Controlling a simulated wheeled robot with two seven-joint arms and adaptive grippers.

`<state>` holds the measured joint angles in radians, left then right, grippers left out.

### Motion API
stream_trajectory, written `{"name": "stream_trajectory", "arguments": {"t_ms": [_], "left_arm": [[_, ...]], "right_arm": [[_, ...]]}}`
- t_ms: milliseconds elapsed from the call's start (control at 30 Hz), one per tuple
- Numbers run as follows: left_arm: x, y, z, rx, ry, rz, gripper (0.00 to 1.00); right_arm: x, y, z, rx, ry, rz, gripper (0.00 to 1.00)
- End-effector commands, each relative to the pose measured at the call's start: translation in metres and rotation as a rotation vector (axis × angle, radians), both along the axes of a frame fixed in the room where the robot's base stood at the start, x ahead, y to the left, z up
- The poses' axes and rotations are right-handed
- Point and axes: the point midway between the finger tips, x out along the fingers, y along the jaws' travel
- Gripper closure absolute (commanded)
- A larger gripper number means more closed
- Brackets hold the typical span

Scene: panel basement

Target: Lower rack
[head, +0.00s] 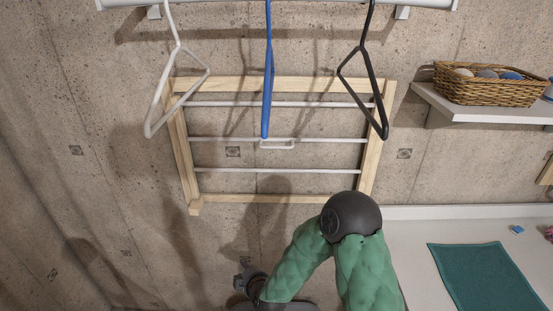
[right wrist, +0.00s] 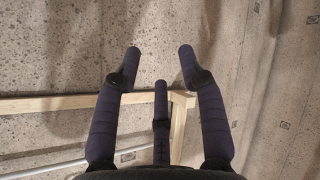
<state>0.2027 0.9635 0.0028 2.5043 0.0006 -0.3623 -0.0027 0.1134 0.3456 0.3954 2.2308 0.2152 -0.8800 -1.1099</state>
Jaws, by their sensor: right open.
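The rack (head: 376,150) is a pale wooden frame with several thin metal rods, lying close against the concrete wall. A small white pull handle (head: 277,146) sits at its middle. My right gripper (head: 246,280) is below the rack's lower edge, apart from it, and small in the head view. In the right wrist view its dark fingers (right wrist: 160,60) are spread and empty. Beyond them is a corner of the wooden frame (right wrist: 60,103), partly covered by the fingers. My left gripper is not in view.
A white, a blue (head: 267,90) and a black hanger (head: 377,95) hang from the top rail (head: 280,4), in front of the rack. At right are a shelf (head: 480,108) with a wicker basket (head: 490,88) and a white counter (head: 410,235) with a green cloth (head: 485,277).

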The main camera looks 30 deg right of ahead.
Motion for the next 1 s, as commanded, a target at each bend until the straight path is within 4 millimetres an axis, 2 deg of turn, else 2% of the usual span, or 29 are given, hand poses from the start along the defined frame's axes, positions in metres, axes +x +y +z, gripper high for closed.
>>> {"name": "stream_trajectory", "arguments": {"t_ms": [33,167,200,300,400,500,600,767,1000], "left_arm": [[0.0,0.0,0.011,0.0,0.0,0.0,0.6],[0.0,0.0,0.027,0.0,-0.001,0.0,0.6],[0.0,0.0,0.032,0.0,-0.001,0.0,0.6],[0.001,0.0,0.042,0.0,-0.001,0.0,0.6],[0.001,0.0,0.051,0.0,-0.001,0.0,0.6],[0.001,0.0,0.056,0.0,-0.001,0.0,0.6],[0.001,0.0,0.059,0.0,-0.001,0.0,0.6],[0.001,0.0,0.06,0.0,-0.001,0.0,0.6],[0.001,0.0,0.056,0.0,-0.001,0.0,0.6]], "right_arm": [[0.012,-0.012,0.041,-0.093,-0.075,0.006,0.59],[0.032,-0.043,0.131,-0.37,-0.234,-0.002,0.59],[0.034,-0.052,0.158,-0.458,-0.274,-0.014,0.59],[0.035,-0.074,0.223,-0.664,-0.349,-0.06,0.59],[0.029,-0.092,0.276,-0.838,-0.391,-0.117,0.59],[0.021,-0.104,0.313,-0.967,-0.407,-0.169,0.59],[0.014,-0.112,0.335,-1.048,-0.409,-0.205,0.59],[0.014,-0.118,0.347,-1.095,-0.406,-0.227,0.59],[0.043,-0.136,0.352,-1.096,-0.405,-0.228,0.59]]}}
